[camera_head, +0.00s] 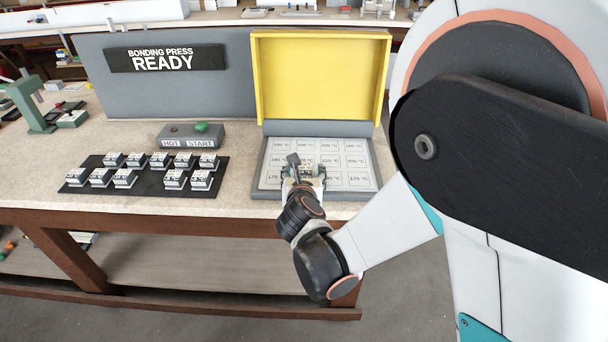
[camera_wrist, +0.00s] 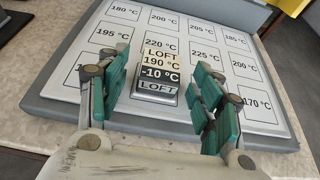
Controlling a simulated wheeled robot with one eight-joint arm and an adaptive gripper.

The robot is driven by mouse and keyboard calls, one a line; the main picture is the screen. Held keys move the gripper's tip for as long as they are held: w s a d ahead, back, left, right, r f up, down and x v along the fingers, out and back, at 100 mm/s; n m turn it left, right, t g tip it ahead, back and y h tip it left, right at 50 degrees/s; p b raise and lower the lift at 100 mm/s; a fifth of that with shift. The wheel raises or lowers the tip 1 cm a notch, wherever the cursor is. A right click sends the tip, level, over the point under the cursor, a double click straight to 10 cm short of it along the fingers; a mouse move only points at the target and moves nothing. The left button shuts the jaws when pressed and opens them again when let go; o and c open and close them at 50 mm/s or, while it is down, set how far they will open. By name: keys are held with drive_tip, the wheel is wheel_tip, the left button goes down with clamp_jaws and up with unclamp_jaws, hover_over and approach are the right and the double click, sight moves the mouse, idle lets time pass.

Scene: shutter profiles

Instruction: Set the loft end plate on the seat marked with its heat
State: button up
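The loft end plate (camera_wrist: 158,75) is a small block lettered "LOFT 190 °C" and "-10 °C". In the wrist view it is between the green fingers of my gripper (camera_wrist: 163,82), with a narrow gap visible on each side. My gripper (camera_head: 304,173) is open, low over the front middle of the press bed (camera_head: 268,180). The plate appears to be on the bed, just in front of the seat marked 220 °C (camera_wrist: 160,44); the mark under it is hidden. Other seats read 195 °C (camera_wrist: 107,33), 225 °C (camera_wrist: 204,54) and 170 °C (camera_wrist: 257,104).
A black mat (camera_head: 150,181) at left holds several similar blocks, with one gap in its front row. A control box (camera_head: 190,137) with a green button stands behind it. The raised yellow lid (camera_head: 320,80) stands behind the bed. A sign (camera_head: 165,59) reads "BONDING PRESS READY".

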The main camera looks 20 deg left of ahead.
drive_tip(key=shift+r, duration=0.2)
drive_tip(key=shift+s+r+p, duration=0.2)
drive_tip(key=shift+s+p, duration=0.15)
drive_tip(key=p+v, duration=0.2)
drive_tip(key=v, duration=0.9)
drive_tip(key=shift+p, duration=0.4)
drive_tip(key=shift+s+d+f, duration=0.1)
drive_tip(key=shift+s, duration=0.05)
